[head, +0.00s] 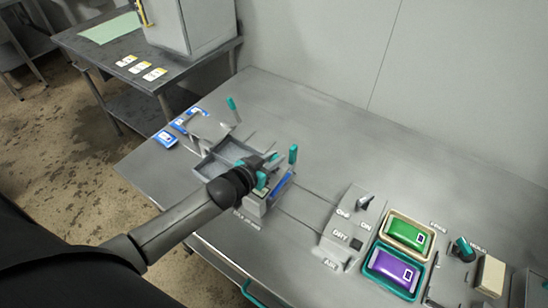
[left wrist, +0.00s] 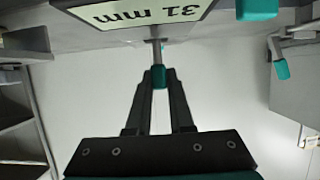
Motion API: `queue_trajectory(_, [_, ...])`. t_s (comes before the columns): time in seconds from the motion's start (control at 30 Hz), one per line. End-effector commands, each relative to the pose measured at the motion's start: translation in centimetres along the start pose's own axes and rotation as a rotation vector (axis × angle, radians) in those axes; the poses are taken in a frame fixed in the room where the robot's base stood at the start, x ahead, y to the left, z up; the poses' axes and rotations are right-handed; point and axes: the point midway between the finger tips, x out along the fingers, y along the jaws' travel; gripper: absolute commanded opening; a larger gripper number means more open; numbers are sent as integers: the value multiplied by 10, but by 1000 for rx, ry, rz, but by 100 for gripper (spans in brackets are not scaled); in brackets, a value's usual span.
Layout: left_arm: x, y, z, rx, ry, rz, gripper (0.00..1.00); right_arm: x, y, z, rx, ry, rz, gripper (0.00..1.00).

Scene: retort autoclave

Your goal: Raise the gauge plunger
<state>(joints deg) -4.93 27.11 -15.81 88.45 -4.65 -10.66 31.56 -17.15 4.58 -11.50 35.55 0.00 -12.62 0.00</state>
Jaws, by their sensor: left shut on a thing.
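My left gripper (head: 266,172) reaches in from the left over a grey fixture (head: 255,205) on the steel table. In the left wrist view its dark fingers (left wrist: 159,78) close on a teal knob (left wrist: 159,72) at the end of a grey rod (left wrist: 157,48), which I take for the gauge plunger. The rod runs toward a pale plate (left wrist: 135,10) marked "31 mm", which shows upside down. In the head view the arm and fingers hide most of the knob. My right gripper is not in view.
Teal-tipped levers (head: 293,154) and (head: 232,104) stand near the fixture. A grey tray (head: 206,168) lies beside it. A switch box (head: 352,222), trays with a green pouch (head: 407,233) and a purple pouch (head: 393,270) are at right. The table's back is clear.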

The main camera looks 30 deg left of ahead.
Motion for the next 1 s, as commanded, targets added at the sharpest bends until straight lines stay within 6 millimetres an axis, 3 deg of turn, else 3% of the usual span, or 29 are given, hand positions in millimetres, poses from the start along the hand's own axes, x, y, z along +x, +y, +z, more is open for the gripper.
queue_trajectory(0.8, [0,0,0,0,-1,1,0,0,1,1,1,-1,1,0])
queue_trajectory(1.0, [-3,1,-6,-2,-1,1,0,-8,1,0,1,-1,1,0])
